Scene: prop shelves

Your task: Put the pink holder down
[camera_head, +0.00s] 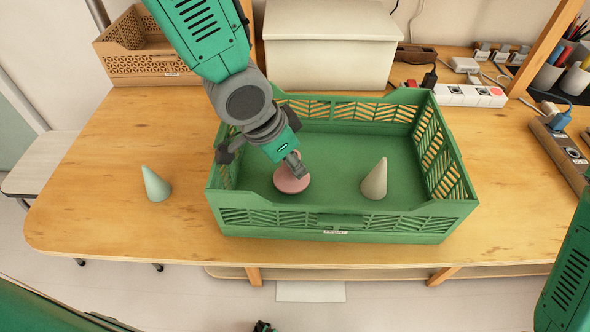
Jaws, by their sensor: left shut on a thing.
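The pink holder (292,182) is a round pink piece inside the green crate (335,224), in its left front part. My left gripper (296,162) reaches down into the crate from above and is shut on the holder. The fingers hide part of the holder's top. I cannot tell whether its underside touches the crate floor. A green arm link of mine shows at the right edge; my right gripper is not in view.
A beige cone (374,179) stands in the crate, right of the holder. A pale green cone (155,184) stands on the wooden table (110,222) left of the crate. Behind are a brown basket (150,65), a white box (330,45) and a power strip (470,95).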

